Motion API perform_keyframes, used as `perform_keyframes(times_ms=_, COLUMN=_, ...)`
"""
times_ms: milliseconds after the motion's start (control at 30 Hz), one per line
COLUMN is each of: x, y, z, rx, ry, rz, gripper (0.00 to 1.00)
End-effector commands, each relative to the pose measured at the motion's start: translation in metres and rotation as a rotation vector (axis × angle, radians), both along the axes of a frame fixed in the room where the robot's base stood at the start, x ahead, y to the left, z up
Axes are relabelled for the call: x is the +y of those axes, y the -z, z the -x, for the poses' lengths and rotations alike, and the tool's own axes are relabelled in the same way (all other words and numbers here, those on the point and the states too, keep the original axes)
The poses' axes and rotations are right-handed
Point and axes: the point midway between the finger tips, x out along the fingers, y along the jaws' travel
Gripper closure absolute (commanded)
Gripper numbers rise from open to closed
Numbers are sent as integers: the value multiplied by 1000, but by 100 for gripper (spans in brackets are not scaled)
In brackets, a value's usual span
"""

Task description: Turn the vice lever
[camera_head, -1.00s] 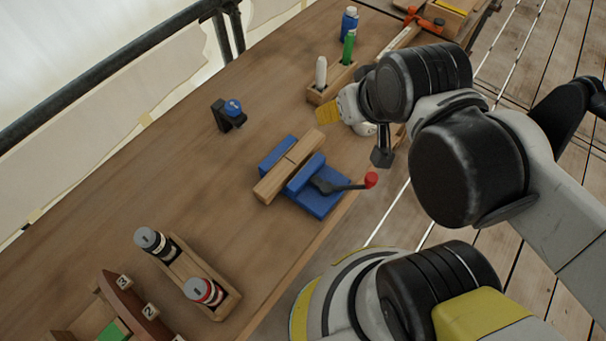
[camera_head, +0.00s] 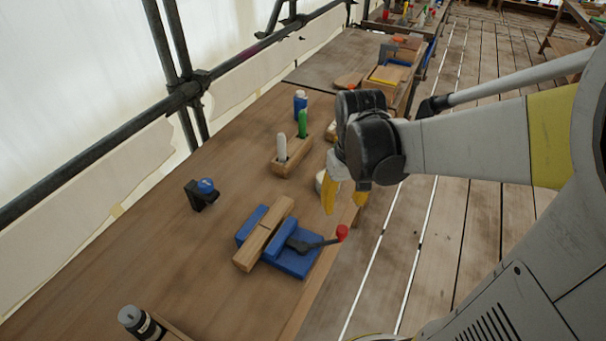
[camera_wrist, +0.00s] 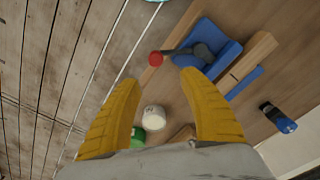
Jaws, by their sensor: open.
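The blue vice (camera_head: 292,256) stands on the wooden bench near its right edge, with a wooden block (camera_head: 264,234) between its jaws. Its dark lever (camera_head: 315,243) ends in a red knob (camera_head: 342,233) that points right toward the bench edge. My gripper (camera_head: 343,203) is open, pointing down, above the bench edge and just beyond the knob in the head view. In the wrist view the vice (camera_wrist: 219,62) and red knob (camera_wrist: 156,59) lie ahead of my yellow fingers (camera_wrist: 160,88). Nothing is between the fingers, and the lever is apart from them.
A wooden holder (camera_head: 294,161) carries a white and a green item. A blue bottle (camera_head: 300,104) stands behind it. A black clamp with a blue knob (camera_head: 205,187) is left of the vice. Scaffold rails run along the left.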

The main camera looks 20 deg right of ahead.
Motion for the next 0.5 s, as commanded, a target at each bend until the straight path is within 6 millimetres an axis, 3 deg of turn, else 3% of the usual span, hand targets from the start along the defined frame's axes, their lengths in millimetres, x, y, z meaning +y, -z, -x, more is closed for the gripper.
perform_keyframes(times_ms=267, x=-11, y=25, z=0, rx=55, ry=11, rz=-16, gripper=51)
perform_keyframes(times_ms=500, x=-11, y=72, z=0, rx=53, ry=11, rz=-16, gripper=51)
